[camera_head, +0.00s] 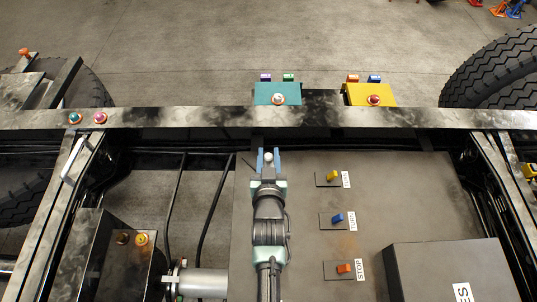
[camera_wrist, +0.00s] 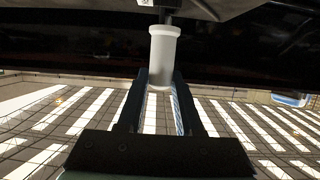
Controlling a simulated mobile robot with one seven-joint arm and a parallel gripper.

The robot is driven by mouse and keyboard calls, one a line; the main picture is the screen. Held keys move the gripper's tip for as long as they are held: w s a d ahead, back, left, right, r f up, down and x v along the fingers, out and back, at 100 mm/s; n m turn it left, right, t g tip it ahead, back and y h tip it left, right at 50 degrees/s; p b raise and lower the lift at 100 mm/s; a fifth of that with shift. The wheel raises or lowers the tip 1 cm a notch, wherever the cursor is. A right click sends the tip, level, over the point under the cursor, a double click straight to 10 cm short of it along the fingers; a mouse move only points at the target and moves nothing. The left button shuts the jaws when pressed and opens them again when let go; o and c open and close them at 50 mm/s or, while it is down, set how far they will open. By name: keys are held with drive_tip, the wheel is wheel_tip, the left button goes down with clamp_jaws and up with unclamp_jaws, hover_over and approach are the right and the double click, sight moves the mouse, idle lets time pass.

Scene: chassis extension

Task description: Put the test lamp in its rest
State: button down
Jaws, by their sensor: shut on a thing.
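My gripper (camera_head: 268,153) points toward the frame rail over the dark panel in the head view, its two blue fingers on either side of a small pale rounded thing, which I take to be the test lamp (camera_head: 268,157). In the wrist view the lamp is a pale grey cylinder (camera_wrist: 163,48) with a wider collar at its top, held between the fingertips (camera_wrist: 163,78). A dark stem shows above the collar. I cannot pick out the lamp's rest for certain in either view.
The frame rail (camera_head: 200,117) crosses ahead, with a teal box (camera_head: 268,91) and a yellow box (camera_head: 385,91) behind it. Yellow, blue and orange pieces sit beside labels (camera_head: 352,221) on the panel (camera_head: 420,190). A dark box (camera_head: 440,268) stands right; a grey cylinder (camera_head: 205,283) lies left.

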drive_tip(key=shift+f+b, duration=0.55)
drive_tip(key=shift+b, duration=0.05)
idle(0.6)
drive_tip(key=c, duration=0.5)
unclamp_jaws()
drive_tip(key=v, duration=1.3)
drive_tip(key=shift+w+r, duration=0.1)
drive_tip(key=shift+r, duration=0.05)
